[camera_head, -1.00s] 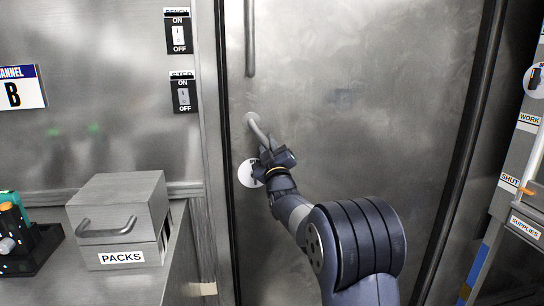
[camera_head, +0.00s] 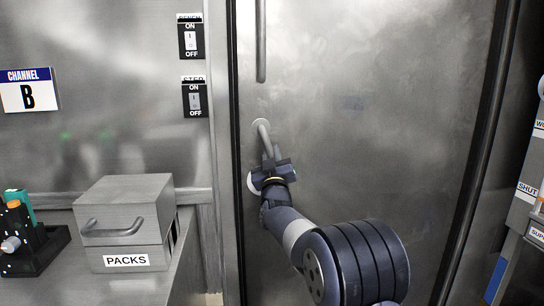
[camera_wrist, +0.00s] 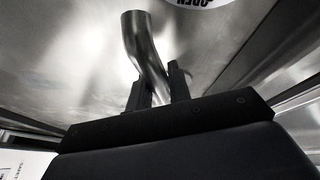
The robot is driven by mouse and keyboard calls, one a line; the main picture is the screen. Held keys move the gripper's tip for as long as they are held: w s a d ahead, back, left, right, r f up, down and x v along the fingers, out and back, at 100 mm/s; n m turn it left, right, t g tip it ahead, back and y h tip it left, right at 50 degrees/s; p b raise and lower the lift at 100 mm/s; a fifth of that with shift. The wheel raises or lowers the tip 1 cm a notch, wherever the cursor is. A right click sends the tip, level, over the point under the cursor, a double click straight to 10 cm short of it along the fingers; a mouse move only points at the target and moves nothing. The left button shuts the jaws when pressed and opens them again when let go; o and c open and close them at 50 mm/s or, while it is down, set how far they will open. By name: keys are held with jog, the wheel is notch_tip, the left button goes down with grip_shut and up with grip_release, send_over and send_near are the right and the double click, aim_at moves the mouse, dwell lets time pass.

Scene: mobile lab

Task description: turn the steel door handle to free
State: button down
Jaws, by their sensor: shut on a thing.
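The steel door handle (camera_head: 263,131) is a bent metal lever on the left side of the steel door (camera_head: 380,140). It slants steeply down from its round mount. My gripper (camera_head: 270,163) is shut on the lower end of the lever. In the wrist view the lever (camera_wrist: 140,38) runs down between the two dark fingers of my gripper (camera_wrist: 160,88). The fingers hide the lever's tip. A round white label (camera_head: 253,184) on the door is partly covered by my gripper; in the wrist view part of its lettering shows.
A long vertical pull bar (camera_head: 261,40) is fixed above the lever. Left are two ON/OFF switches (camera_head: 190,38), a Channel B sign (camera_head: 28,91), and a PACKS drawer box (camera_head: 125,215) on a counter. Labelled storage (camera_head: 530,190) stands at the right edge.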

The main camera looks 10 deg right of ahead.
jog(key=c, duration=1.3)
grip_release()
jog(key=shift+a, duration=0.1)
jog(key=shift+s+f, duration=0.1)
jog(key=v, duration=1)
jog(key=shift+s, duration=0.3)
jog(key=shift+f, duration=0.1)
jog(key=shift+x, duration=5.5)
